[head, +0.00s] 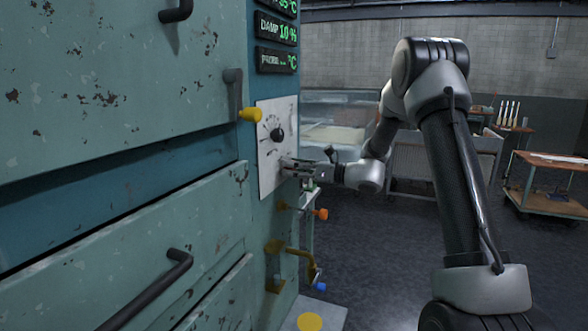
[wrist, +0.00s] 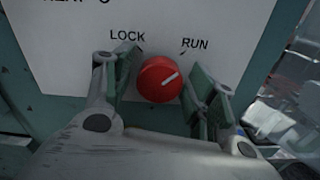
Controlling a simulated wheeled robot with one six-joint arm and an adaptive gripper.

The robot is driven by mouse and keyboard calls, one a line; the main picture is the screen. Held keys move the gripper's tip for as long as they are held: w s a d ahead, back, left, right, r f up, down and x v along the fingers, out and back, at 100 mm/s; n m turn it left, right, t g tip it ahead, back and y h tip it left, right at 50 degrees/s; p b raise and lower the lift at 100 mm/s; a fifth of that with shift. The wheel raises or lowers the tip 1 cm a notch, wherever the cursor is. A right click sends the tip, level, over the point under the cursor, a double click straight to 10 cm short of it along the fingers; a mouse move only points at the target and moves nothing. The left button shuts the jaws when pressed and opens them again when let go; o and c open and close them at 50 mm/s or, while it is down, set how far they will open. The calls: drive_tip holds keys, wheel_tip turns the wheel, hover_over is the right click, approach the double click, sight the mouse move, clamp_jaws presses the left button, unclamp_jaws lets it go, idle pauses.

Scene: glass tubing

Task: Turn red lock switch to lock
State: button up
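The red lock switch (wrist: 158,82) is a round knob on a white panel (wrist: 75,60). Its white pointer line slants up and right, toward the RUN mark rather than the LOCK mark at its upper left. My gripper (wrist: 160,90) is open, with one finger on each side of the knob and a gap showing on both sides. In the head view, my gripper (head: 290,168) is at the lower part of the white panel (head: 268,182). The red switch cannot be made out there behind the fingers.
A black dial (head: 277,134) sits on the panel above my gripper. A yellow-tipped lever (head: 250,115) juts out at upper left. An orange knob (head: 321,214) and a blue-tipped yellow handle (head: 310,265) stick out below.

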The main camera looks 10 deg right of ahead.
drive_tip(key=c, duration=0.7)
drive_tip(key=shift+n, duration=0.3)
drive_tip(key=n, duration=0.3)
drive_tip(key=shift+n, duration=0.4)
drive_tip(key=n, duration=0.4)
drive_tip(key=shift+n, duration=0.3)
drive_tip(key=n, duration=0.8)
drive_tip(key=shift+s+f+n, duration=0.1)
drive_tip(key=shift+n, duration=0.5)
